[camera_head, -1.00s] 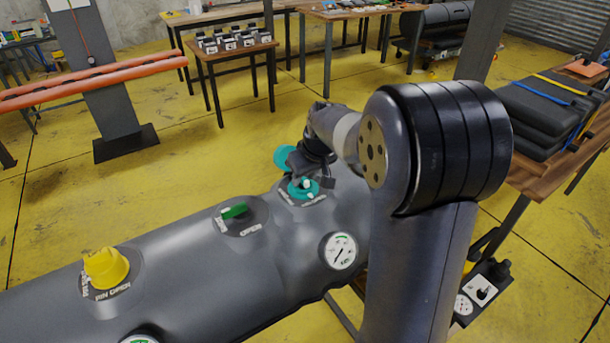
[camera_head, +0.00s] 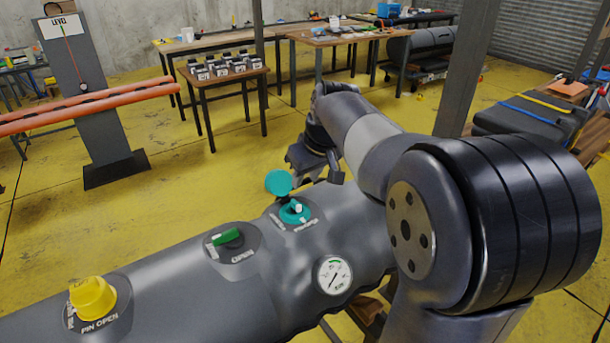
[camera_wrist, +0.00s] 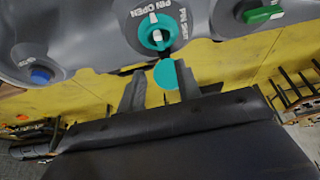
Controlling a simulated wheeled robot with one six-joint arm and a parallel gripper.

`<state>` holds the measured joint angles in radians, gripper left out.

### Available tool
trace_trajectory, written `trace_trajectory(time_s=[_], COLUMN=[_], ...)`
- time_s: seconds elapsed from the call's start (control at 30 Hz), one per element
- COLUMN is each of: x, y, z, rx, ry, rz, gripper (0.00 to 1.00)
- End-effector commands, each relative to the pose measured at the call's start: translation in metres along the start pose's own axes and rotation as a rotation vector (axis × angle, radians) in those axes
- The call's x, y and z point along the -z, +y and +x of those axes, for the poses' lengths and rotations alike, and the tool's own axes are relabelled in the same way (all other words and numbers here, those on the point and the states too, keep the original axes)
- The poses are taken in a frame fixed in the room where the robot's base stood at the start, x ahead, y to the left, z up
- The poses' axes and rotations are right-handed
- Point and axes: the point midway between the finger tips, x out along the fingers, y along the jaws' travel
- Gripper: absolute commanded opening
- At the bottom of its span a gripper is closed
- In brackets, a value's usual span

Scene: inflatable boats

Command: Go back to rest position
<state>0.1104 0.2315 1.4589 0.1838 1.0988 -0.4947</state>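My gripper (camera_head: 315,168) is raised just above and behind the teal valve (camera_head: 295,212) on the grey inflatable tube (camera_head: 180,285). In the wrist view its two fingers (camera_wrist: 158,90) are spread apart, with nothing held between them. The round teal cap (camera_head: 278,183) stands open beside the valve; in the wrist view the cap (camera_wrist: 167,74) shows between the fingers, beyond their tips. The teal valve also shows in the wrist view (camera_wrist: 156,36), beside the "PIN OPEN" lettering. My arm is bent and reaches over the right end of the tube.
The tube also carries a green-handled valve (camera_head: 229,237), a yellow valve cap (camera_head: 93,297) and a pressure gauge (camera_head: 333,275). A dark post (camera_head: 474,70) stands behind my arm. A small table (camera_head: 225,80) stands further back. Yellow floor lies open between.

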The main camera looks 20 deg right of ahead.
Motion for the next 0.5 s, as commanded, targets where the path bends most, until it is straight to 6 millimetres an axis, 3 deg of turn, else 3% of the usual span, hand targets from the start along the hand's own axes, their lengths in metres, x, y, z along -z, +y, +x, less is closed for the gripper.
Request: trace_trajectory(time_s=[0.27,0.5], x=[-0.001,-0.001], y=[0.0,-0.001], z=[0.021,0.068], rx=[0.002,0.003], ry=[-0.004,-0.005], rz=[0.0,0.0], gripper=[0.33,0.33])
